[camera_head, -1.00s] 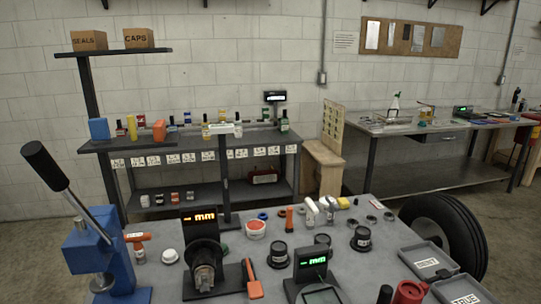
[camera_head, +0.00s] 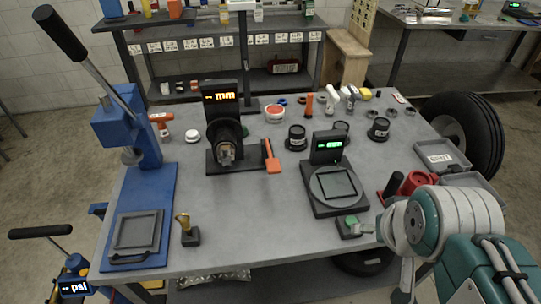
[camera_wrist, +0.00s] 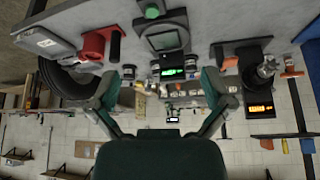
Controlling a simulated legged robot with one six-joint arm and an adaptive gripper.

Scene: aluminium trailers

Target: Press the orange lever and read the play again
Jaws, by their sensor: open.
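The orange lever (camera_head: 271,158) stands beside the right of a black gauge stand (camera_head: 224,140) on the grey table. Its wide lower end is toward me. The stand's orange display (camera_head: 220,97) shows "mm"; the marks before it are too small to read.
A blue press (camera_head: 125,135) with a long handle stands at the left. A black device with a green display (camera_head: 328,146) and a green button (camera_head: 351,219) lie between lever and arm. Black cups (camera_head: 296,137) stand behind. The front middle of the table is clear.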

